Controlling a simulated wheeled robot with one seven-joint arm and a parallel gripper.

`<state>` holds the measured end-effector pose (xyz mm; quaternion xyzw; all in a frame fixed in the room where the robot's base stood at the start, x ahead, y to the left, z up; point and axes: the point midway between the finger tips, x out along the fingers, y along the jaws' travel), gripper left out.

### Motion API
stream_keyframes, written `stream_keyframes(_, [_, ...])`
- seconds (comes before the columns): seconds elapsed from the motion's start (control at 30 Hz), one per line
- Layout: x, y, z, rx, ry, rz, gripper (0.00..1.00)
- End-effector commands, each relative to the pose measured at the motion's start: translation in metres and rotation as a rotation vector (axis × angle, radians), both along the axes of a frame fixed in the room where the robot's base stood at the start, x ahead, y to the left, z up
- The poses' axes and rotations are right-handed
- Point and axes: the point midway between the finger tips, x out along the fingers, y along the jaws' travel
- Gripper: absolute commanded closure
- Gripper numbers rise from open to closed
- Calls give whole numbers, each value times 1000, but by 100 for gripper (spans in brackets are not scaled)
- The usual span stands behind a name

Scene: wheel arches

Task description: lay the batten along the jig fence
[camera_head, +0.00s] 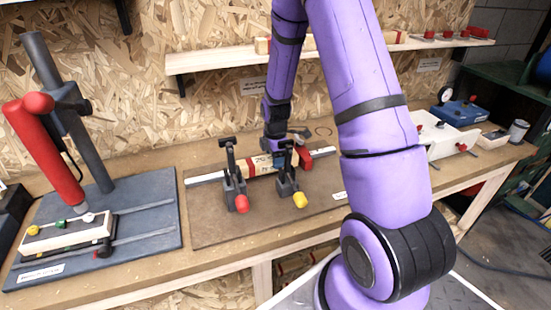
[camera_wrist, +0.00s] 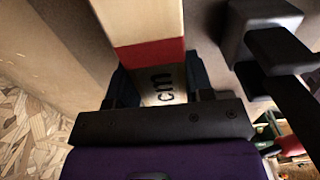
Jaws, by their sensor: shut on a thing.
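The batten (camera_head: 262,163) is a pale wooden strip with red bands and dark printed marks. In the head view it lies behind two toggle clamps, in line with the pale metal fence (camera_head: 204,180) of the jig board (camera_head: 215,225). I cannot tell whether it touches the fence or board. My gripper (camera_head: 277,146) reaches down from behind onto the batten. In the wrist view the batten (camera_wrist: 142,18) runs up between the dark fingers of my gripper (camera_wrist: 155,84), which are shut on it beside a red band and the letters "cm". The clamps hide part of the batten.
A red-handled press (camera_head: 50,150) is at left, and a white box (camera_head: 443,138) at right.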

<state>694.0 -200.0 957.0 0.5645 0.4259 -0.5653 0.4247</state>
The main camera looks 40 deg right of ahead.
Motion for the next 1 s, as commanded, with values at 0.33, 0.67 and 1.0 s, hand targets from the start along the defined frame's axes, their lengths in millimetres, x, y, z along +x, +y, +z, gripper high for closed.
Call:
stream_keyframes(0.33, [0, 0, -3, -1, -2, 0, 81])
stream_keyframes(0.67, [0, 0, -12, 0, -1, 0, 81])
stream_keyframes(1.0, [0, 0, -13, -1, -2, 0, 27])
